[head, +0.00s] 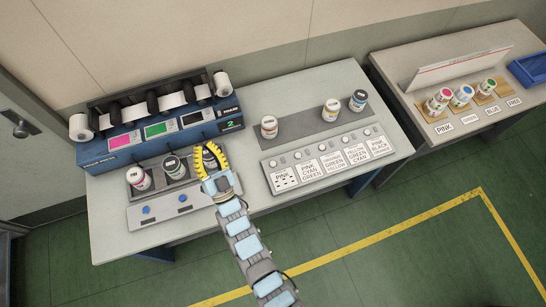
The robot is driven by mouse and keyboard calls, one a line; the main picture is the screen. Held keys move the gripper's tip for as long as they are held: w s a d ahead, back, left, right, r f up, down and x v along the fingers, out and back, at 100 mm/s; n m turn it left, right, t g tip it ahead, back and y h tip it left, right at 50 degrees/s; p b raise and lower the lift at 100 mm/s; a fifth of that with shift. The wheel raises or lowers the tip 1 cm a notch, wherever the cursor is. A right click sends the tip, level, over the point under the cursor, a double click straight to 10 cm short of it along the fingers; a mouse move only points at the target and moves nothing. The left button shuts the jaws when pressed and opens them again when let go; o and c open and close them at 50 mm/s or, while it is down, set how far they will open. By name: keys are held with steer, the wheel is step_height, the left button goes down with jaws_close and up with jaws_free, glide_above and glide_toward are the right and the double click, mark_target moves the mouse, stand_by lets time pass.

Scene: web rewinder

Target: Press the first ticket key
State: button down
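A sloped panel (312,195) on the right half of the main table carries a row of round keys, each above a printed ticket card. The leftmost key (273,163) is above a card that starts with "PINK" (283,178). My gripper (209,158), with yellow and black fingers, is to the left of this panel, over the ink jars in front of the blue machine. A jar lies behind or between its fingers and is mostly hidden. I cannot tell whether the fingers touch it.
The blue machine (95,155) has paper rolls and colour screens. Jars (138,178) stand in front of it, and a panel with blue buttons (146,210) is nearer. Jars (269,127) stand behind the key panel. A side table at right holds jars (438,103) and a blue bin (530,69).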

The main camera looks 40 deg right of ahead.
steer(key=w+d+f+m+g+y, duration=0.1)
steer(key=w+d+f+m+g, duration=0.2)
steer(key=d+f, duration=0.45)
steer(key=w+d+f+m+g+y, duration=0.1)
steer(key=w+d+f+g, duration=0.2)
steer(key=d+f+g, duration=0.4)
steer(key=w+d+f+m+g+y, duration=0.1)
steer(key=w+d+f+m+g, duration=0.15)
steer(key=d+f, duration=0.45)
steer(key=m+g+y, duration=0.4)
steer(key=g+y, duration=0.2)
steer(key=y, duration=0.5)
glide_above(273, 164)
steer(key=w, duration=0.1)
step_height(273, 164, down, 2)
steer(key=f, duration=0.1)
steer(key=shift+w+a+r, duration=0.15)
steer(key=shift+r, duration=0.1)
step_height(273, 164, down, 9)
steer(key=b, duration=0.7)
steer(key=shift+r, duration=0.1)
steer(key=shift+b, duration=0.35)
